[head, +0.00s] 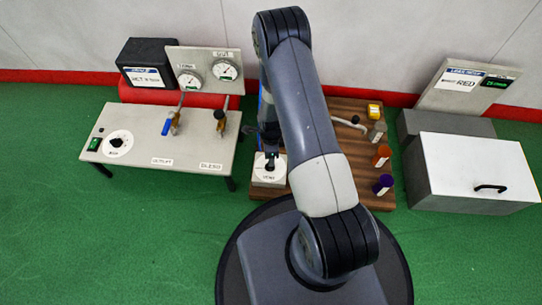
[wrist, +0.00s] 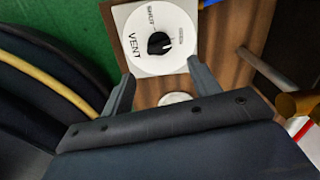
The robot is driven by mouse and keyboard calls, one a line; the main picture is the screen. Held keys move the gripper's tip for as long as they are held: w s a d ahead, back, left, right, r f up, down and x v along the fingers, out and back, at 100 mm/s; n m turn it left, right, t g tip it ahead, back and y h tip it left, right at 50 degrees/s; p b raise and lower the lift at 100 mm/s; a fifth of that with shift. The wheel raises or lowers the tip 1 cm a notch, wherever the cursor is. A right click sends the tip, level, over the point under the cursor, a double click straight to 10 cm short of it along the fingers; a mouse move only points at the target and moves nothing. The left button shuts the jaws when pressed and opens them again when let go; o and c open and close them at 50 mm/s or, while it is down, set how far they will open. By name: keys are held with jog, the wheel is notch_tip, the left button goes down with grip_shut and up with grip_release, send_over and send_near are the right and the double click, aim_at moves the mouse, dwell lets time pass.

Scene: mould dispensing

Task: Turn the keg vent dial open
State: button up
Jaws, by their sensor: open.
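The vent dial is a white disc with a small black knob on a pale block; in the wrist view the disc (wrist: 140,30) reads "VENT" and the knob (wrist: 159,43) sits at its middle. In the head view the dial's block (head: 268,180) stands at the left front of the wooden board, partly hidden by my arm. My gripper (wrist: 160,78) is open, its two fingers apart and empty, short of the knob in the wrist view. In the head view my gripper (head: 271,157) is at the dial, but the gap to the knob cannot be judged.
A bench (head: 140,125) with gauges and valves stands left. A grey box (head: 470,165) with a handle stands right. Green floor lies in front.

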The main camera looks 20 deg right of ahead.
notch_tip(320, 180, up, 3)
jog(key=shift+r+p, duration=0.1)
jog(key=shift+p, duration=0.25)
notch_tip(320, 180, down, 11)
jog(key=b, duration=0.4)
jog(key=shift+b, duration=0.3)
jog(key=shift+r, duration=0.1)
